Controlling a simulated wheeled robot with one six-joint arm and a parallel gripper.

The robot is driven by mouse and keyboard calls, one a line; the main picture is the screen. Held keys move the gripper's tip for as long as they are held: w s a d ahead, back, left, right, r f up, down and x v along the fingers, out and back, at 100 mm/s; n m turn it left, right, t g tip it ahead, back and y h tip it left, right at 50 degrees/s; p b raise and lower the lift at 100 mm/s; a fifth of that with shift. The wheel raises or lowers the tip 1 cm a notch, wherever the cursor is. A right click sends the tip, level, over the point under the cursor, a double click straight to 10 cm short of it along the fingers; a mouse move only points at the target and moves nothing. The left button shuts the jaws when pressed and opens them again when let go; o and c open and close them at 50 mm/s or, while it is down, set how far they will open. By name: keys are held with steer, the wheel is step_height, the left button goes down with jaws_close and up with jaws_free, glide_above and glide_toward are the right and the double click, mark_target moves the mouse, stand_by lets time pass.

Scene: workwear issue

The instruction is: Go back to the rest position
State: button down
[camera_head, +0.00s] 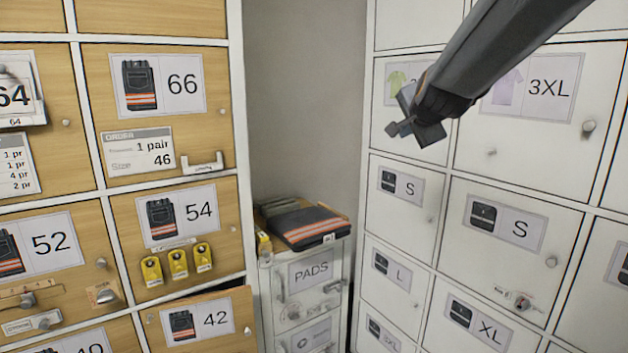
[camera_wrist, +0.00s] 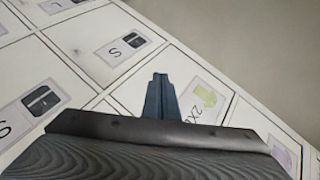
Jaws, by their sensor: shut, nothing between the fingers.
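My gripper (camera_head: 396,130) is at the upper right in the head view, in front of the white lockers (camera_head: 400,255). Its arm comes in from the top right corner. In the wrist view the gripper's fingers (camera_wrist: 160,85) are together, with nothing between them. Behind the fingers, the wrist view shows white locker doors with an S label (camera_wrist: 125,46) and a label with a green shirt picture (camera_wrist: 203,103). The gripper partly covers that shirt label in the head view. I cannot tell whether it touches the door.
Wooden lockers (camera_head: 150,88) stand at the left; the door marked 42 (camera_head: 205,318) looks slightly open. A low white cabinet marked PADS (camera_head: 312,273) stands in the middle with folded dark trousers (camera_head: 308,226) on top. Bare wall (camera_head: 300,100) shows above it.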

steer(key=s+a+f+n+g+y, duration=0.1)
steer(key=s+a+f+n+g, duration=0.15)
steer(key=s+f, duration=0.6)
steer(key=s+a+f+n+g, duration=0.1)
steer(key=s+f+n+g, duration=0.35)
steer(key=f, duration=0.65)
steer(key=s+f+n+g, duration=0.3)
steer(key=s+f, duration=0.4)
steer(key=s, duration=0.5)
steer(key=s+f+n+g, duration=0.3)
steer(key=s+f, duration=0.4)
steer(key=s, duration=0.6)
steer(key=shift+s+n, duration=0.2)
steer(key=shift+n, duration=0.2)
steer(key=shift+d, duration=0.1)
